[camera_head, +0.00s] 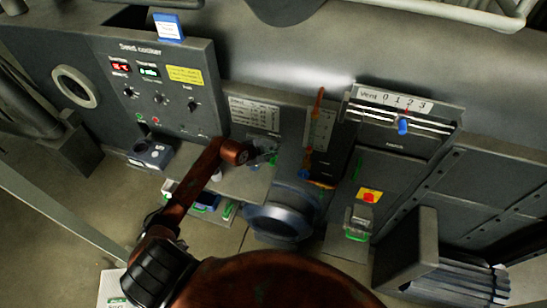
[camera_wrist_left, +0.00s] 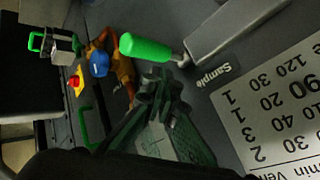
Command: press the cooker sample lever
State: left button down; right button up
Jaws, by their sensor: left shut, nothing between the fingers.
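The sample lever (camera_wrist_left: 146,47) has a bright green grip on a short metal stem. It sticks out of a grey bar-shaped housing beside the "Sample" label (camera_wrist_left: 213,75). My left gripper (camera_wrist_left: 158,78) is shut and empty, its fingertips just below the green grip in the left wrist view. I cannot tell whether they touch it. In the head view the left gripper (camera_head: 270,157) is at the cooker's front, below the printed table plate (camera_head: 254,114). The lever is not clear there. My right gripper is not in view.
The seed cooker panel (camera_head: 160,88) with knobs and displays is at the left. An orange lever (camera_head: 319,103) stands right of the gripper. A vent slider with a blue knob (camera_head: 403,126) and a red-on-yellow switch (camera_head: 369,196) are farther right. A round blue-grey spout (camera_head: 280,222) is below.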

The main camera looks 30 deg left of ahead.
aim_at(273, 158)
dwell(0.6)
pick_arm(q)
jog(key=shift+f, duration=0.1)
jog(key=shift+f, duration=0.3)
jog(key=shift+f, duration=0.5)
dwell(0.7)
jog(key=shift+f, duration=1.1)
dwell(1.1)
jog(key=shift+r+p, duration=2)
jog(key=shift+p, duration=0.15)
